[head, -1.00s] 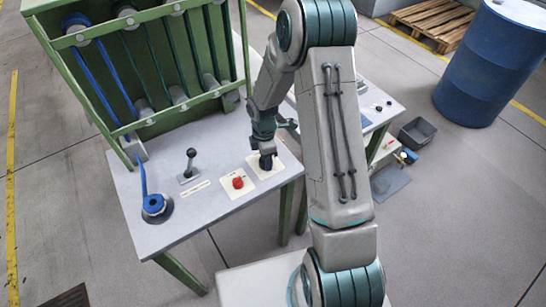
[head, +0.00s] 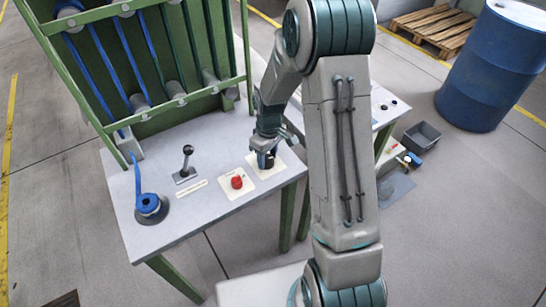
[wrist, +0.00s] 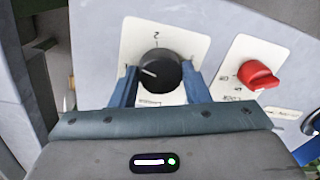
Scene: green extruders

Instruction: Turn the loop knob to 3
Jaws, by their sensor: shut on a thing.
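The loop knob (wrist: 160,69) is round and black with a white pointer line. It sits on a cream plate (wrist: 195,43) on the grey bench. In the wrist view a 2 is printed above the knob, and the pointer line points left and slightly up from the knob's lower left. A word below the knob is partly hidden by my gripper body. My gripper (wrist: 158,85) has its two blue fingers on either side of the knob, shut on it. In the head view my gripper (head: 267,158) reaches down onto the knob at the bench's right side.
A red knob (wrist: 257,75) on its own plate is beside the loop knob; it also shows in the head view (head: 237,182). A black lever (head: 186,165) and a blue spool (head: 149,204) stand further left. A green frame (head: 170,100) rises behind the bench.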

